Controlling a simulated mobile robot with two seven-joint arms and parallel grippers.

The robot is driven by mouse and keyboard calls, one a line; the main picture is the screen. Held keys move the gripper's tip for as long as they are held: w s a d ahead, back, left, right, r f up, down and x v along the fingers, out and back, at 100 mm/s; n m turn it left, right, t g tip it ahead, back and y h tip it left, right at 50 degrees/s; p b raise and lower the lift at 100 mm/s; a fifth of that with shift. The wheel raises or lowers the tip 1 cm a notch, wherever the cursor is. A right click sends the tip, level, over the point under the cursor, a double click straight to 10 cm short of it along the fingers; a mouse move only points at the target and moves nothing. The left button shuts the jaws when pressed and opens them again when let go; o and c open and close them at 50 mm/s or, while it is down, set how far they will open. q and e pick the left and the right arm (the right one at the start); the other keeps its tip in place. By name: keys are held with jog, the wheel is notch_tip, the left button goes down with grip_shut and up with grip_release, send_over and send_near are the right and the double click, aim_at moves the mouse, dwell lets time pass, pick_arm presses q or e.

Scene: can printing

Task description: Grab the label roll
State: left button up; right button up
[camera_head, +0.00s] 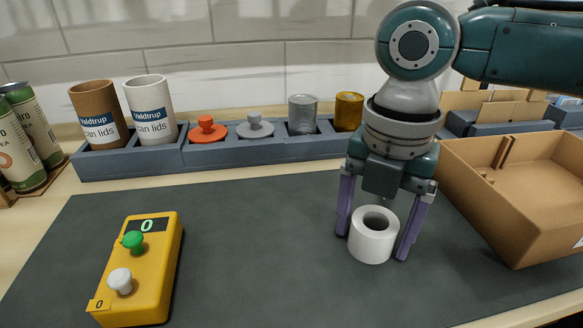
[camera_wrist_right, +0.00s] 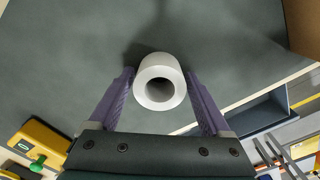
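A white label roll (camera_head: 374,236) stands upright on the dark mat (camera_head: 255,235), its round hole facing up; it also shows in the right wrist view (camera_wrist_right: 160,82). My right gripper (camera_head: 374,240) points down with its two purple fingers apart, one on each side of the roll. In the right wrist view the fingertips (camera_wrist_right: 160,74) flank the roll very closely; I cannot see clear contact. The gripper looks open around the roll. My left gripper is not in view.
An open cardboard box (camera_head: 520,225) stands right of the roll. A yellow device (camera_head: 140,270) with green and white knobs is at the front left. A grey holder (camera_head: 235,152) with cans and knobbed stamps lines the back. The mat's middle is clear.

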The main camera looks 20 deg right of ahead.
jog(key=c, duration=1.1)
jog(key=shift+r, duration=0.1)
